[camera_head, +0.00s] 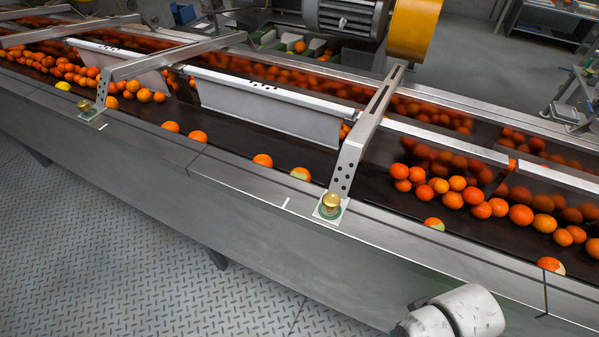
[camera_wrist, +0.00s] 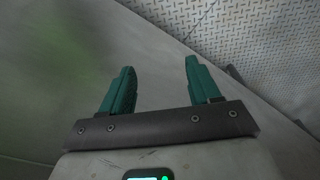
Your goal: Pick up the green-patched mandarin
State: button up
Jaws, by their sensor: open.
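A green-patched mandarin (camera_head: 434,224) sits near the belt's front edge, right of the brass-knobbed bracket, in the head view. Another mandarin with a yellow-green patch (camera_head: 301,175) lies just left of that bracket. A mandarin with a pale patch on its right side (camera_head: 550,265) sits at the lower right edge. I cannot tell which one is meant. My gripper (camera_wrist: 160,67) shows in the wrist view with its two green fingers apart and nothing between them. It faces grey metal and the floor; no mandarin shows there.
The dark conveyor belt (camera_head: 240,140) runs diagonally behind a grey metal rim. A slanted metal bracket (camera_head: 352,150) and a white divider (camera_head: 265,106) stand over it. Several orange mandarins (camera_head: 455,190) cluster on the right. A yellow mandarin (camera_head: 63,86) lies far left. Patterned floor (camera_head: 110,240) is clear in front.

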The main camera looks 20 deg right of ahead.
aim_at(302, 173)
jog(key=i+j, duration=0.15)
jog(key=j, duration=0.3)
jog(key=i+j+z, duration=0.15)
jog(key=j, duration=0.3)
jog(key=i+j, duration=0.1)
jog(key=j, duration=0.35)
jog(key=i+j+z, duration=0.15)
jog(key=j, duration=0.35)
